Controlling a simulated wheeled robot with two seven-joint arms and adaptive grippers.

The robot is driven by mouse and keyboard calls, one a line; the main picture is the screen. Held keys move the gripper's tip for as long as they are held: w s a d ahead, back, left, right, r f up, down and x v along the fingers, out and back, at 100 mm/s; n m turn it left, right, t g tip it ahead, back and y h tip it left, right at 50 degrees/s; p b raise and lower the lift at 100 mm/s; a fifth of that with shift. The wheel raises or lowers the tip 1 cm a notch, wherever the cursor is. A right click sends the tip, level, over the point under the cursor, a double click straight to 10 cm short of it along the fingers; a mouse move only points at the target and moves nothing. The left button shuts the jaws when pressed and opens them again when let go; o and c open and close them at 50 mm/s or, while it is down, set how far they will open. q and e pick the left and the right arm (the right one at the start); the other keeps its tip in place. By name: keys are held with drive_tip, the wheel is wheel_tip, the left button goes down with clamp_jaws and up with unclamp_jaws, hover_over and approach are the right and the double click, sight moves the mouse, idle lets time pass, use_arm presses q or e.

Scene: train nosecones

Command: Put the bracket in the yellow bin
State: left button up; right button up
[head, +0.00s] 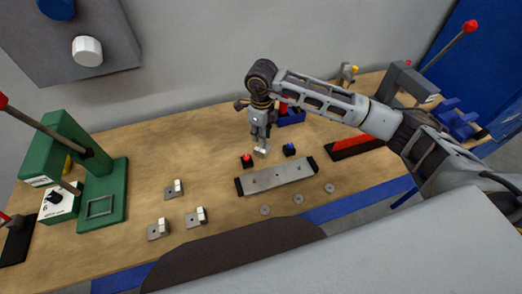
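My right gripper (262,145) points down over the middle of the table, behind the long grey bar. A small pale piece (261,153) shows at its fingertips. I cannot tell whether this is a held bracket or part of the fingers. Three small brackets, each a grey plate with a pale upright, lie at the left of the table: one further back (174,189), one in front (158,229), and one to its right (196,217). My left gripper is not in view.
The green press (95,170) stands at the left. A grey bar with dark ends (275,177) lies mid-table, with several washers (298,198) in front. A red button (247,160), a black-and-blue button (289,149), a blue bin (292,117) and a red-and-black block (355,146) are near the gripper.

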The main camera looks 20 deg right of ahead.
sight(260, 149)
drive_tip(key=shift+f, duration=1.7)
drive_tip(key=shift+a+f+p, duration=0.25)
drive_tip(key=shift+f+p, duration=0.6)
drive_tip(key=shift+f, duration=0.3)
drive_tip(key=shift+w+f+p, duration=0.1)
drive_tip(key=shift+f+p, duration=0.2)
drive_tip(key=shift+f, duration=1.15)
drive_tip(key=shift+c, duration=0.5)
clamp_jaws()
